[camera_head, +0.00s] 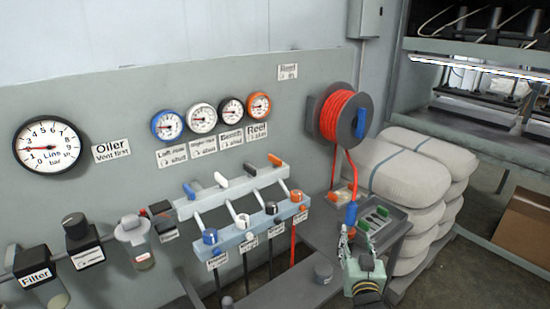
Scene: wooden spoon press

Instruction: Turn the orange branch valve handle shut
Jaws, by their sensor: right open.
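The orange branch valve handle (275,160) is at the right end of the upper rail of a grey manifold. It lies slantwise across the rail, beside black, white and blue handles. My right gripper (347,238) is at the lower right, open, its fingers pointing up near the blue end of a red hose. It is well to the right of and below the orange handle, not touching it. Whether its fingers touch the hose end I cannot tell. My left gripper is not recognisable in this view.
Blue (189,191), white (221,180) and black (249,169) handles share the rail. An orange knob (297,196) is on the lower block. A red hose reel (343,115) hangs at right. A small tray (397,223) and stacked sacks (409,160) stand near my right gripper.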

